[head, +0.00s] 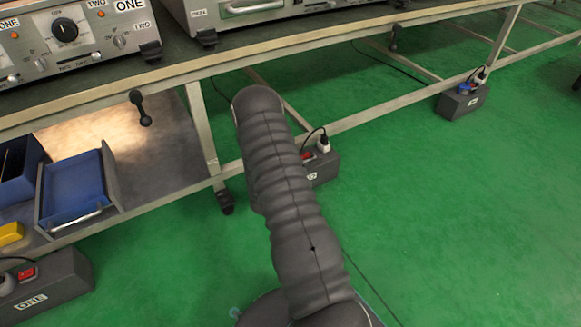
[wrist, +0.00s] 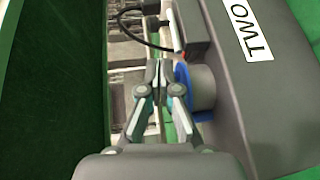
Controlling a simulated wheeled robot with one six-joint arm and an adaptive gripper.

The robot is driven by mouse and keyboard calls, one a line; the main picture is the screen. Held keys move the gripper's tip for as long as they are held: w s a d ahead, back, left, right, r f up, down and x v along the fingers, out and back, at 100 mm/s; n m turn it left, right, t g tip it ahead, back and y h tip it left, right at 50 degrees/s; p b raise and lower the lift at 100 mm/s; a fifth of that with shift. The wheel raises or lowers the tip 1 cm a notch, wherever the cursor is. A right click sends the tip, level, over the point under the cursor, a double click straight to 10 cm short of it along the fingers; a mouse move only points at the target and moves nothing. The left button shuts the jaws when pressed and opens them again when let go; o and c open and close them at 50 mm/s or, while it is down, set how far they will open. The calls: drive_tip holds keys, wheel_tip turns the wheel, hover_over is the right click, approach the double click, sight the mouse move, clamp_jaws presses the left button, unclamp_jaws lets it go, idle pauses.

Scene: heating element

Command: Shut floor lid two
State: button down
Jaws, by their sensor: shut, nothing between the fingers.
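Floor box two (head: 322,172) stands on the green floor under the bench, partly hidden behind my arm in the head view. In the wrist view the same dark grey box (wrist: 250,100) shows its white TWO label at the right. A round grey socket part (wrist: 203,88) with a blue lid or rim (wrist: 183,76) sticks out from its side. I cannot tell how far the lid stands open. My gripper (wrist: 160,72) is shut and empty, its fingertips close beside the blue part. Contact is unclear. In the head view my arm hides the gripper.
Floor box one (head: 45,285) is at the lower left, and another floor box (head: 462,100) is at the upper right. The bench frame (head: 205,130) stands close by. Green floor at right is clear.

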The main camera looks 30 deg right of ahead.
drive_tip(key=shift+x, duration=1.25)
drive_tip(key=shift+w+d+r, duration=0.15)
drive_tip(key=shift+w+d, duration=0.3)
idle(0.4)
